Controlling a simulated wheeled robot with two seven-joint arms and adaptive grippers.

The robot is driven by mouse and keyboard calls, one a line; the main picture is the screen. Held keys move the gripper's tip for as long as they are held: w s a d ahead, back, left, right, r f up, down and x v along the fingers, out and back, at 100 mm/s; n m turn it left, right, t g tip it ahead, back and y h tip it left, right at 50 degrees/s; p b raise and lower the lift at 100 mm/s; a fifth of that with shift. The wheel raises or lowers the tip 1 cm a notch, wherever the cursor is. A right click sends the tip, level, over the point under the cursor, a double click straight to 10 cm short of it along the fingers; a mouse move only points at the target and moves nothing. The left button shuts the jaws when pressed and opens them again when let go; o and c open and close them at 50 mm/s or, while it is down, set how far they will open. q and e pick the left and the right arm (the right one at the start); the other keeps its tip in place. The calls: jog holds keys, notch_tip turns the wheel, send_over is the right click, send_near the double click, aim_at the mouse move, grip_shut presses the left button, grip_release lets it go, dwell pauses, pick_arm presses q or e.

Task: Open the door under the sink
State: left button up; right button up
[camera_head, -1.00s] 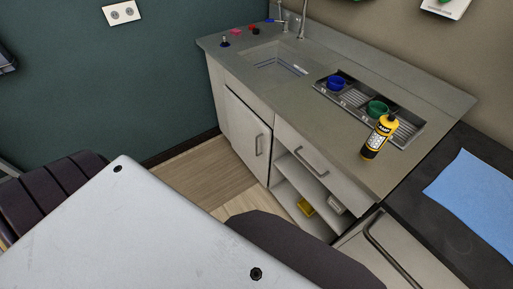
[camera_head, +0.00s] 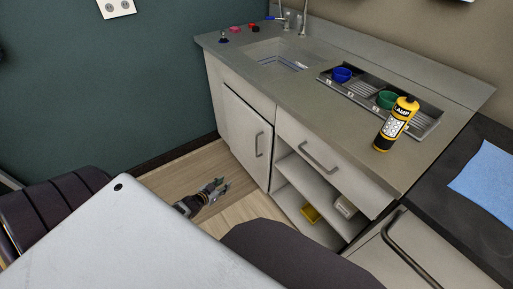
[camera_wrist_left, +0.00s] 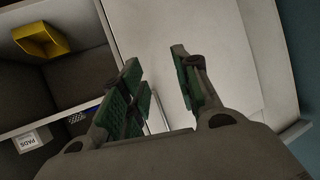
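The pale door (camera_head: 243,132) under the sink (camera_head: 277,62) has an upright metal bar handle (camera_head: 260,144) near its right edge. The door looks shut or nearly so. My left gripper (camera_head: 217,187) is low over the wood floor, in front of and to the left of the handle in the head view. In the left wrist view my left gripper (camera_wrist_left: 156,66) has its green-padded fingers spread, with the pale door (camera_wrist_left: 205,25) beyond. The thin handle (camera_wrist_left: 159,97) shows between the fingers, apparently not gripped. My right gripper is not in view.
Open shelves (camera_head: 303,190) with a yellow bin (camera_head: 311,214) stand right of the door, below a drawer (camera_head: 321,160). A yellow bottle (camera_head: 396,125) stands on the counter. A light table top (camera_head: 130,235) and dark seats fill the near foreground.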

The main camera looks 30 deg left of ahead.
pick_arm(q)
jog(key=w+d+r+t+h+b, duration=0.1)
jog(key=w+r+t+b, duration=0.1)
jog(key=r, duration=0.5)
jog(key=w+d+r+m+t+h+b, duration=0.1)
jog(key=w+d+r+t+h+b, duration=0.1)
jog(key=w+r+b, duration=0.2)
notch_tip(320, 180, up, 3)
jog(key=shift+w+d+r+t, duration=0.2)
jog(key=shift+w+d+t, duration=0.1)
jog(key=shift+w, duration=0.4)
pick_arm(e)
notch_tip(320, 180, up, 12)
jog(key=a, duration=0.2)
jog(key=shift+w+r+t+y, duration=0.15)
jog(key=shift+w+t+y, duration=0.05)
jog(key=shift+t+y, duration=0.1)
pick_arm(q)
jog(key=shift+w, duration=0.15)
